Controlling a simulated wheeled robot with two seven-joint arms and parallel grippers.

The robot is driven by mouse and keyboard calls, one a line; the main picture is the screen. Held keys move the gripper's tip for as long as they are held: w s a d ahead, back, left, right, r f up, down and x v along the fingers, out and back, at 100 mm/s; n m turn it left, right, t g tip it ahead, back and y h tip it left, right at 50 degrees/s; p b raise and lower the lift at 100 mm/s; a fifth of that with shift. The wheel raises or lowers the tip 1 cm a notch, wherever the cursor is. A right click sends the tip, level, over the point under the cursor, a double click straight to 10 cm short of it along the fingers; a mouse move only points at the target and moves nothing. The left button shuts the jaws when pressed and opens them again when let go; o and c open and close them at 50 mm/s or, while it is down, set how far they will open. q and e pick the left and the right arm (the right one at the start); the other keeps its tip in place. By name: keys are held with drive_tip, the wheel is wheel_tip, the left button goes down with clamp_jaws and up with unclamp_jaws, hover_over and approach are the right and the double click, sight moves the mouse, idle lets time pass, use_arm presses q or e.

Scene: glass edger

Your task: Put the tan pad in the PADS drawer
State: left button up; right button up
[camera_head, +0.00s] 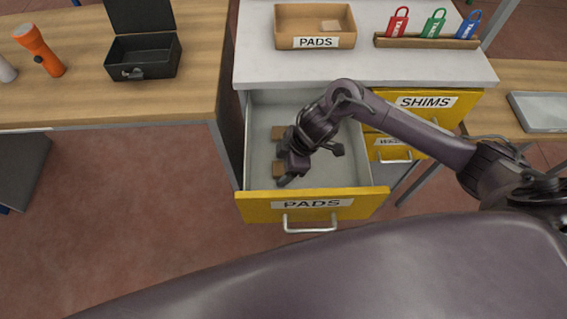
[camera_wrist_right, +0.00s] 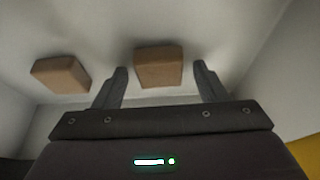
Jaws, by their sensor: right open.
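The PADS drawer (camera_head: 312,205) is pulled open, with a yellow front and a pale interior. Two brown-tan pads lie inside it, a farther one (camera_head: 278,132) and a nearer one (camera_head: 278,169). My right gripper (camera_head: 283,181) is inside the drawer, pointing down beside the nearer pad. In the right wrist view, my open fingers (camera_wrist_right: 161,72) have one pad (camera_wrist_right: 158,68) between their tips, with gaps on both sides. The other pad (camera_wrist_right: 60,75) lies to the left. My left gripper is out of view.
A rack holds red, green and blue tags (camera_head: 435,23). The SHIMS drawer (camera_head: 465,103) is at the right. An open black box (camera_head: 144,62) and an orange flashlight (camera_head: 38,48) stand on the left table.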

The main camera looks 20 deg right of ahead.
drive_tip(key=shift+r, duration=0.15)
drive_tip(key=shift+r, duration=0.25)
drive_tip(key=v, duration=1.1)
drive_tip(key=shift+d+r+p, duration=0.25)
drive_tip(key=shift+p, duration=0.1)
drive_tip(key=shift+s, duration=0.1)
